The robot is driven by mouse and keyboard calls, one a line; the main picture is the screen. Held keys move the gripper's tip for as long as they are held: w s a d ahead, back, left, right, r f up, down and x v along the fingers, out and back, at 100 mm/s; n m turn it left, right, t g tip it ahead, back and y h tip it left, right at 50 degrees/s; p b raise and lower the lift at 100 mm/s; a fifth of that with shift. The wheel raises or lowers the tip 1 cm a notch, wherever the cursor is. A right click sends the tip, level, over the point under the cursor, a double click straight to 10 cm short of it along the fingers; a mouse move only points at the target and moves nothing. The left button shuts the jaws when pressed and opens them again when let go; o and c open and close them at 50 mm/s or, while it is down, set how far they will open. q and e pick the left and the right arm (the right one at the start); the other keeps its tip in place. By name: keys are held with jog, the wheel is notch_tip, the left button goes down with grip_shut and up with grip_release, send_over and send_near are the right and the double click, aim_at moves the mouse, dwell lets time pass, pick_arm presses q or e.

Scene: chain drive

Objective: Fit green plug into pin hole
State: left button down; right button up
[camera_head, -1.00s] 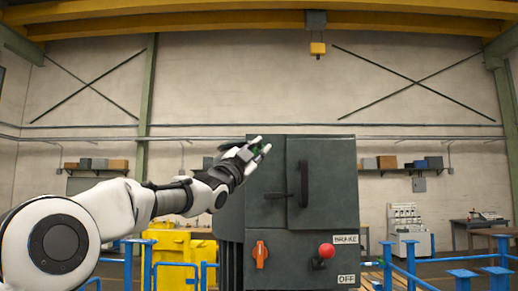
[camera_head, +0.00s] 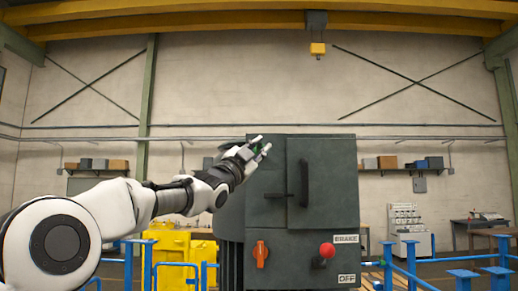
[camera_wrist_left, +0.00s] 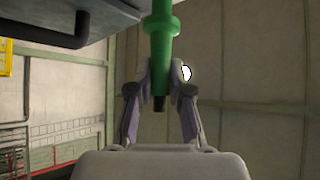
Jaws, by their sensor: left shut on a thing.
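My left gripper (camera_head: 262,145) is in front of the upper left of a dark grey cabinet (camera_head: 265,185). It is shut on the green plug. Only a little of the plug shows between the fingers in the head view. In the left wrist view the green plug (camera_wrist_left: 162,42) stands upright between the two gripper fingers (camera_wrist_left: 158,78), with a dark tip at its lower end. Its upper end runs out of the picture. I cannot make out the pin hole in either view. My right gripper is not in view.
The cabinet has a black door handle (camera_head: 304,183), an orange switch (camera_head: 260,253) and a red-knobbed lever (camera_head: 327,251) beside the BRAKE and OFF labels. Blue railings (camera_head: 410,268) stand at right. A dark overhang (camera_wrist_left: 75,22) is close at upper left in the wrist view.

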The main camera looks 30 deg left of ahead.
aim_at(257, 152)
pick_arm(q)
jog(key=shift+w+a+p, duration=0.3)
jog(key=shift+w+p, duration=0.2)
jog(key=shift+w+a+p, duration=0.25)
jog(key=shift+w+p, duration=0.2)
jog(key=shift+p, duration=0.05)
jog(key=shift+w+a, duration=0.55)
jog(key=shift+w, duration=0.35)
jog(key=shift+w+a, duration=0.15)
jog(key=shift+w, duration=0.1)
jog(key=shift+w+a, duration=0.25)
jog(key=shift+w, duration=0.2)
jog(key=c, duration=1)
grip_release()
jog(key=shift+w, duration=0.1)
jog(key=v, duration=1.2)
